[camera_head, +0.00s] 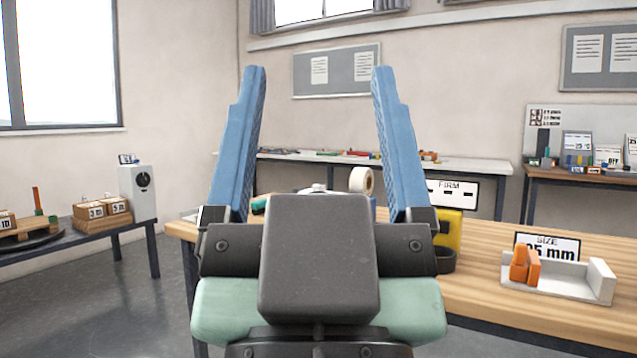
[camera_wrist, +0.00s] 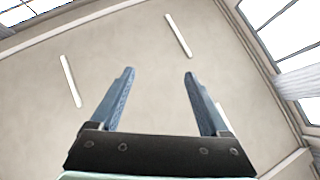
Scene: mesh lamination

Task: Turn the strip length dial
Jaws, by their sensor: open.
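My gripper (camera_head: 318,72) is open and empty, its two blue fingers pointing up in front of the wooden table (camera_head: 480,293). In the wrist view my gripper (camera_wrist: 160,73) faces the ceiling, with nothing between its fingers. No dial is clearly marked as the strip length dial. A white box with a round black dial (camera_head: 143,181) stands on the left bench. Both are apart from my gripper.
A tape roll (camera_head: 361,180), a yellow object (camera_head: 449,230) and a FIRM sign (camera_head: 452,192) are on the table, partly hidden behind my gripper. Small boxes (camera_head: 104,205) stand on the left bench. A back bench (camera_head: 470,165) runs along the wall. Floor at left is clear.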

